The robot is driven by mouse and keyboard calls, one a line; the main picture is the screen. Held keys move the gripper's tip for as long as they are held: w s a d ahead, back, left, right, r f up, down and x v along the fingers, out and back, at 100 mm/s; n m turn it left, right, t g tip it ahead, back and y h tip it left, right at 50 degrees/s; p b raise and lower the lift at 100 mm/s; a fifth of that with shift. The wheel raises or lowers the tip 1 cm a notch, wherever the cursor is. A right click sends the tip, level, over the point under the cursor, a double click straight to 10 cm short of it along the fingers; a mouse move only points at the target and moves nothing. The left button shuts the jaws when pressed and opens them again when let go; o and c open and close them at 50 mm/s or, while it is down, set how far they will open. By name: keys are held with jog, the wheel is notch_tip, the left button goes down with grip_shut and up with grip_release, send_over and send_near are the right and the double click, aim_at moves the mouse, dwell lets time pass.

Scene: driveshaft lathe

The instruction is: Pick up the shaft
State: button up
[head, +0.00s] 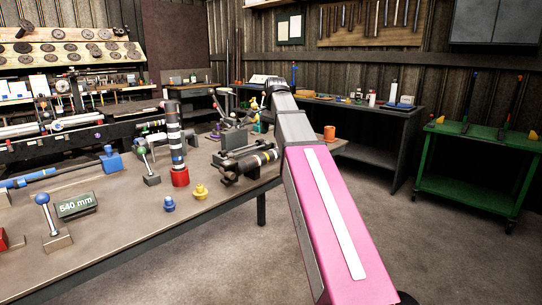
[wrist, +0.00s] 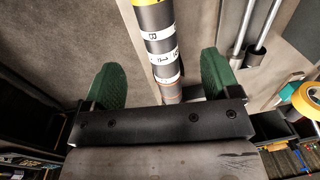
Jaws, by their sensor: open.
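My gripper (wrist: 160,78) is open in the wrist view, with green finger pads spread left and right. A dark cylindrical shaft (wrist: 158,38) with white lettered bands and a yellow band at the top runs between the pads in the picture, apart from both. Its lower part passes out of sight behind the gripper's dark crossbar. I cannot tell the depth between pads and shaft.
On the workbench (head: 120,235) an upright banded cylinder (head: 174,130) stands on a red base. A yellow knob (head: 200,191), a blue knob (head: 169,204) and a 540 mm sign (head: 76,205) stand nearby. A green cart (head: 470,155) is at right. Floor between is clear.

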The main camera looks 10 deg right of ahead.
aim_at(272, 150)
jog(key=f, duration=0.9)
jog(key=shift+w+f, duration=0.25)
grip_shut()
